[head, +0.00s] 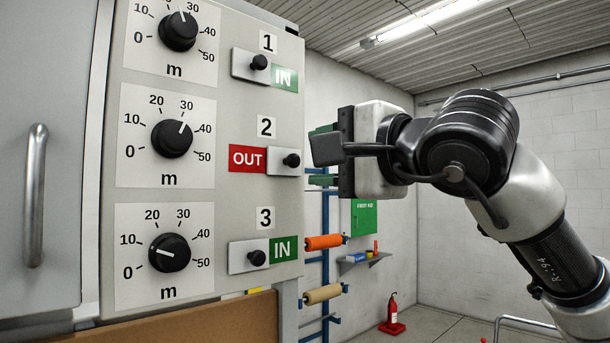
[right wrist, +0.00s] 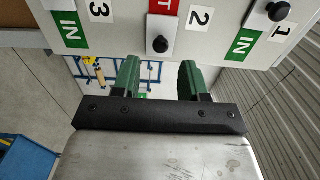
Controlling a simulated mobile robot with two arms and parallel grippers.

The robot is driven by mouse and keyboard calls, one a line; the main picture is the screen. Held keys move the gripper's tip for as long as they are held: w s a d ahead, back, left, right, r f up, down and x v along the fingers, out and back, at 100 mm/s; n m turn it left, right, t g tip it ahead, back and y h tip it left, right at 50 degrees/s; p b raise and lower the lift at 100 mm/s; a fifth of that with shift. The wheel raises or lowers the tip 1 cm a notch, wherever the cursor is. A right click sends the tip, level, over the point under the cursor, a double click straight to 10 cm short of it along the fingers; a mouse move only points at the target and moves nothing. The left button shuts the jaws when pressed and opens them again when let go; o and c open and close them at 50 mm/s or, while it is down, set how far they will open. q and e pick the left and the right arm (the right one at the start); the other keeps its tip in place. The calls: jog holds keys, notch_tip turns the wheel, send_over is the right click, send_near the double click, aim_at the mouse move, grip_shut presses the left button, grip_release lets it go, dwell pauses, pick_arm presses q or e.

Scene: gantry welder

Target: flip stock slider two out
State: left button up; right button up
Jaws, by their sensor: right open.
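Slider two is a pale plate with a black knob (head: 292,160) on the grey panel, under the number 2. It sits at the right of its slot, with the red OUT label (head: 247,159) showing to its left. My right gripper (head: 321,155) is just right of the panel edge, its green fingers apart and nothing between them. In the right wrist view the gripper (right wrist: 160,80) is open, and the slider two knob (right wrist: 160,44) lies beyond the fingertips, roughly in line with the gap. My left gripper is not in view.
Slider one (head: 259,62) and slider three (head: 257,257) sit at the left with green IN labels showing. Several dials (head: 172,138) fill the panel's left side. A cabinet door with a handle (head: 35,195) is at far left.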

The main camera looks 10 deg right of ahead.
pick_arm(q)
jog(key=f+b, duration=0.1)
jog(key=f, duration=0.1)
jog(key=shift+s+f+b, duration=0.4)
pick_arm(e)
jog(key=v, duration=0.6)
jog(key=shift+s, duration=0.1)
